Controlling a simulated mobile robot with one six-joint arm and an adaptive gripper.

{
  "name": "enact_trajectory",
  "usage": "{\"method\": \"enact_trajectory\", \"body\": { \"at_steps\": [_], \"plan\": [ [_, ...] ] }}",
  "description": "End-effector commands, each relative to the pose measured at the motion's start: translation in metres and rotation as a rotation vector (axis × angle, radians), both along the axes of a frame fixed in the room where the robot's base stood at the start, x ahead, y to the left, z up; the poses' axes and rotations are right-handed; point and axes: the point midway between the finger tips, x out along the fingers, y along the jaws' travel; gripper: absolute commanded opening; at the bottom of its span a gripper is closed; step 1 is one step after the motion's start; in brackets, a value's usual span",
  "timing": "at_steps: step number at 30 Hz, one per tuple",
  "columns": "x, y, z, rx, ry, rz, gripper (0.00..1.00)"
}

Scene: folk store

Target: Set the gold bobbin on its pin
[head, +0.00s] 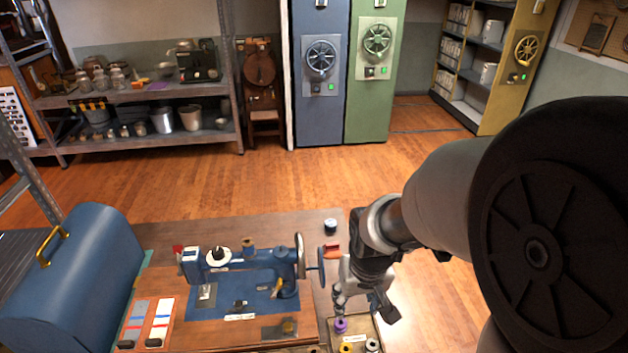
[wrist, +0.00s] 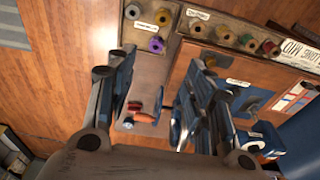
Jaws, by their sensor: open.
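A yellow-gold bobbin (head: 346,347) sits in a small tray at the bottom edge of the head view, and it also shows in the wrist view (wrist: 162,17). A purple bobbin (head: 340,326) and a grey one (head: 372,345) share that tray. My gripper (head: 363,310) is over the right side of the table near the tray, with its fingers apart. In the wrist view my gripper (wrist: 160,65) is open with nothing between the fingers, and the gold bobbin is beyond them. I cannot make out which pin belongs to the gold bobbin.
A blue sewing machine (head: 250,270) stands left of my gripper, with its handwheel (head: 321,272) close by. A blue domed case (head: 75,285) is at the left. A tray of several bobbins (wrist: 235,42) lies beside the small tray. A red-orange object (head: 332,251) lies behind the gripper.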

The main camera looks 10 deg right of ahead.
Motion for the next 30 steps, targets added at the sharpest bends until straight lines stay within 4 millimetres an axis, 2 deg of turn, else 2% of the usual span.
{"method": "enact_trajectory", "body": {
  "at_steps": [1, 6, 9, 12, 15, 23, 30],
  "plan": [
    [0.005, 0.0, -0.02, 0.0, 0.036, 0.0, 0.48],
    [0.017, 0.0, -0.085, 0.0, 0.103, 0.0, 0.48],
    [0.017, 0.0, -0.115, 0.0, 0.131, 0.001, 0.48],
    [0.015, 0.001, -0.136, 0.0, 0.149, 0.001, 0.48],
    [0.015, 0.001, -0.146, 0.0, 0.155, 0.001, 0.48],
    [0.015, 0.001, -0.156, 0.0, 0.156, 0.001, 0.48],
    [0.014, 0.001, -0.177, 0.001, 0.157, 0.001, 0.48]
  ]
}}
